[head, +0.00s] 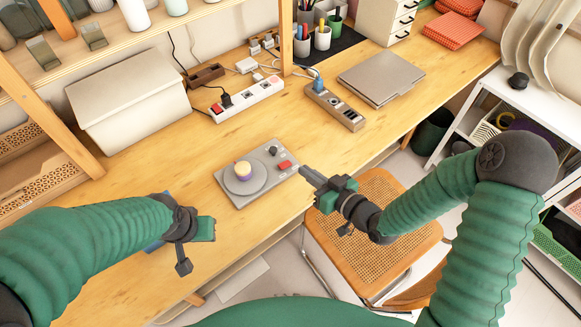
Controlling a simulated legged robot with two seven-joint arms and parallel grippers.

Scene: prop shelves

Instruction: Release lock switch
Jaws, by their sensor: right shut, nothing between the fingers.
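A grey control box (226,189) lies on the wooden desk near its front edge. I cannot tell which of these is the lock switch. My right gripper (303,171) is shut and empty, its tips just right of the red switch; I cannot tell if they touch the box. My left gripper (186,252) hangs over the desk's front, left of the box; its finger opening is unclear.
Two power strips (246,99) (335,107) and a closed laptop (381,77) lie behind the box. A white bin (128,100) stands at the back left. A chair (375,225) is under my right arm.

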